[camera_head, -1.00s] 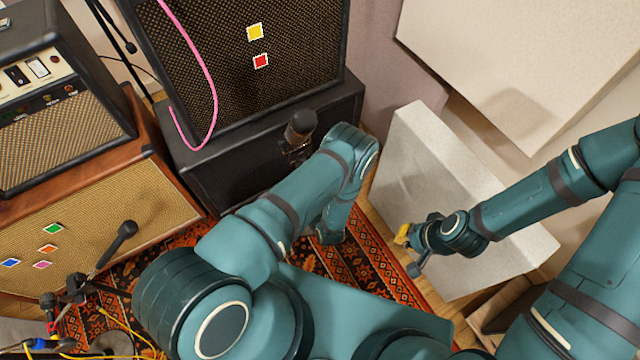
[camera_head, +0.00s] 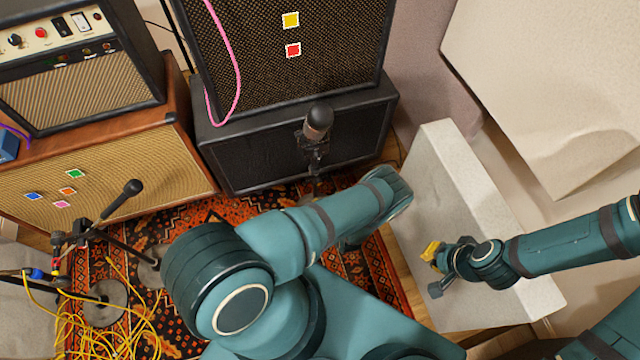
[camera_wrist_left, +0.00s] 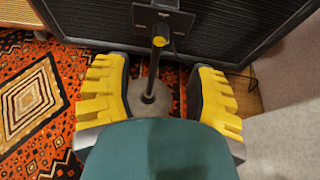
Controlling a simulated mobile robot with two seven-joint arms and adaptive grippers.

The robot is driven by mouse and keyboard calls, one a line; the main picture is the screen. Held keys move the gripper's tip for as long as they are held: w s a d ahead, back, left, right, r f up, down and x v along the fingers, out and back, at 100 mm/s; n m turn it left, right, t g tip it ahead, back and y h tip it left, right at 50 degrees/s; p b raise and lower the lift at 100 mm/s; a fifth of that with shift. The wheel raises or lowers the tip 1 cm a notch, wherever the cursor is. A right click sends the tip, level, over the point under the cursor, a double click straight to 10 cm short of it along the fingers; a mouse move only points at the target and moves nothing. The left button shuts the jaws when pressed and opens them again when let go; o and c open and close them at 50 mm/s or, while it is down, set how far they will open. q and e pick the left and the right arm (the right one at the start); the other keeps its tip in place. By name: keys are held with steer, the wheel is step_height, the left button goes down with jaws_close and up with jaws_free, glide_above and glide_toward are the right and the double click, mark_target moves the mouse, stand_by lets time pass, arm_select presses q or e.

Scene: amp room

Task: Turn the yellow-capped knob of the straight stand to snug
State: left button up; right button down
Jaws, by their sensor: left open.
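The straight stand (camera_head: 315,160) holds a large dark microphone (camera_head: 318,121) in front of the black cabinet. In the left wrist view its pole (camera_wrist_left: 155,70) rises from a round grey base, and the yellow-capped knob (camera_wrist_left: 160,41) shows on the pole below a dark bracket. My left gripper (camera_wrist_left: 157,78) is open, its yellow-padded fingers either side of the pole in that picture, with the knob just beyond the fingertips; no contact shows. In the head view my left forearm hides most of this gripper. My right gripper (camera_head: 434,270) is by the pale block, well away from the stand.
A black speaker cabinet (camera_head: 250,155) stands behind the stand. A second stand with a boom microphone (camera_head: 125,190) and tangled yellow cable (camera_head: 110,325) are at left. A pale block (camera_head: 450,180) is at right. The patterned rug (camera_head: 210,215) covers the floor between.

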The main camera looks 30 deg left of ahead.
mark_target(319, 184)
arm_select(q)
steer(key=b+x, duration=0.1)
steer(key=x, duration=0.9)
steer(key=shift+s+b, duration=0.1)
steer(key=shift+b, duration=0.2)
jaws_close()
